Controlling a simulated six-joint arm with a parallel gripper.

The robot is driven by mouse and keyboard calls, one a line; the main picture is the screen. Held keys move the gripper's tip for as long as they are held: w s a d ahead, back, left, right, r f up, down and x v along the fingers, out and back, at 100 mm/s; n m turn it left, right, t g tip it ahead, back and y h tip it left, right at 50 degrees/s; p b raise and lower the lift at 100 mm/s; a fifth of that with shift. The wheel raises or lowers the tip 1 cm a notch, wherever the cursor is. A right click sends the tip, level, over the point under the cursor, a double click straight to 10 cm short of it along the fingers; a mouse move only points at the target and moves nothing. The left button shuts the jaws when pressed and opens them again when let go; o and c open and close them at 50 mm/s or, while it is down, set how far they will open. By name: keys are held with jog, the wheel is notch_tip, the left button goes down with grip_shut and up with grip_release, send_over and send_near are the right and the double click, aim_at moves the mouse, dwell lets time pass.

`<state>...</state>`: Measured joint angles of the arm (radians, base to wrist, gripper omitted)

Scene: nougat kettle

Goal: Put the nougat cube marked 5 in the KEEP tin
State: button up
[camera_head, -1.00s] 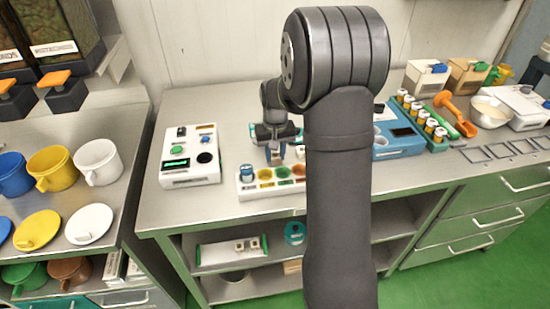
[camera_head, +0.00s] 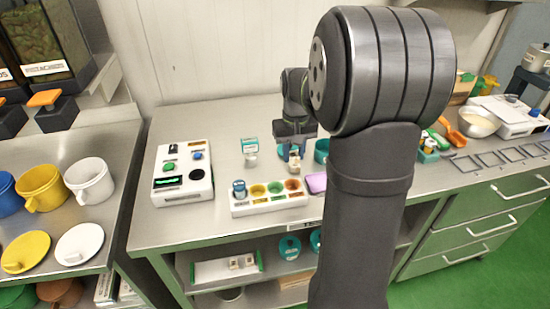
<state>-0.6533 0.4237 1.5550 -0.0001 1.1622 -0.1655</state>
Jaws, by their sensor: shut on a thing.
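My gripper (camera_head: 294,160) points down over the bench, behind the right end of a white tray with coloured wells. It is shut on a small pale cube (camera_head: 294,168); its mark is too small to read. A round teal tin (camera_head: 284,150) is partly hidden behind my gripper, and another teal tin (camera_head: 321,146) stands just right of it, partly covered by my arm. I cannot read which tin is KEEP.
A purple item (camera_head: 316,182) lies right of the tray. My arm hides the bench's middle.

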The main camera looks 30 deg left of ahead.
jog(key=w+d+r, duration=0.2)
jog(key=w, duration=0.6)
jog(key=w+d+r, duration=0.2)
jog(key=w, duration=0.6)
jog(key=shift+s+f, duration=0.15)
jog(key=shift+f, duration=1.6)
jog(key=shift+s+f, duration=0.1)
jog(key=shift+f, duration=1.6)
jog(key=shift+f, duration=0.4)
jog(key=o, duration=1.5)
jog(key=shift+r, duration=0.1)
notch_tip(320, 180, up, 7)
